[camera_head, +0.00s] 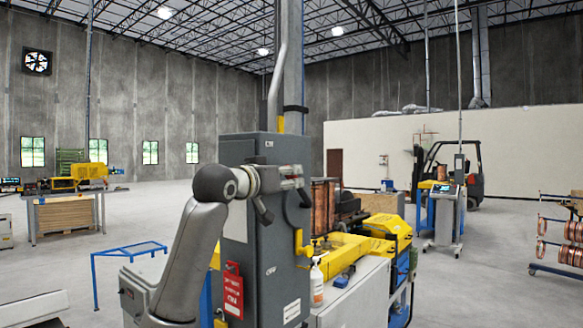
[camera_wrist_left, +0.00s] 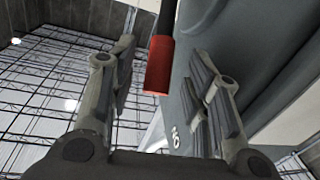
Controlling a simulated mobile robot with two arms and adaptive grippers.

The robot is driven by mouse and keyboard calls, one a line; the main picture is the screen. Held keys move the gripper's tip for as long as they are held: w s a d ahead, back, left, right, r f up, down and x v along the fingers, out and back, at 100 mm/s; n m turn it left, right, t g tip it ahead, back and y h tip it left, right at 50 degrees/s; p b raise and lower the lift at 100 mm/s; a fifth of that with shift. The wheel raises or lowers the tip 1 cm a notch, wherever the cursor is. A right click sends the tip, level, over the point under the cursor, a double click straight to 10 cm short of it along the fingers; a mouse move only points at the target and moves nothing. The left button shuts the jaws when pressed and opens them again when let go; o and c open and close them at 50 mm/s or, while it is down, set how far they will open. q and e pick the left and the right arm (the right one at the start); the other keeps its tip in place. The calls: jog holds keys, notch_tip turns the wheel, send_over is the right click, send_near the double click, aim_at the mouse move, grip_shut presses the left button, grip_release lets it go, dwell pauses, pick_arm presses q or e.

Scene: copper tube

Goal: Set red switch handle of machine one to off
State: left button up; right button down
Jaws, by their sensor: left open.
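The red switch handle (camera_wrist_left: 160,66) shows in the left wrist view as a red grip on a dark lever, beside a grey panel. It lies between the two spread fingers of my left gripper (camera_wrist_left: 165,78), which is open, with gaps on both sides. In the head view my left gripper (camera_head: 284,204) is at the side of the tall grey cabinet of the machine (camera_head: 235,226). The handle cannot be made out there. White lettering (camera_wrist_left: 175,137) shows on the panel below the handle in the wrist view. My right gripper is out of view.
A red tag (camera_head: 233,290) hangs on the cabinet's front. A white bottle (camera_head: 317,283) and yellow machine parts (camera_head: 345,250) stand to the right. A blue frame (camera_head: 128,250) is at the left. Open floor lies beyond, with a forklift (camera_head: 450,170) far right.

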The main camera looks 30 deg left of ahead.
aim_at(288, 178)
pick_arm(q)
jog(key=shift+w+r+p, duration=0.15)
jog(key=shift+w+p, duration=0.35)
jog(key=shift+w, duration=0.6)
jog(key=shift+w+a+f, duration=0.1)
jog(key=shift+w+f, duration=0.1)
jog(key=shift+w, duration=0.3)
grip_shut()
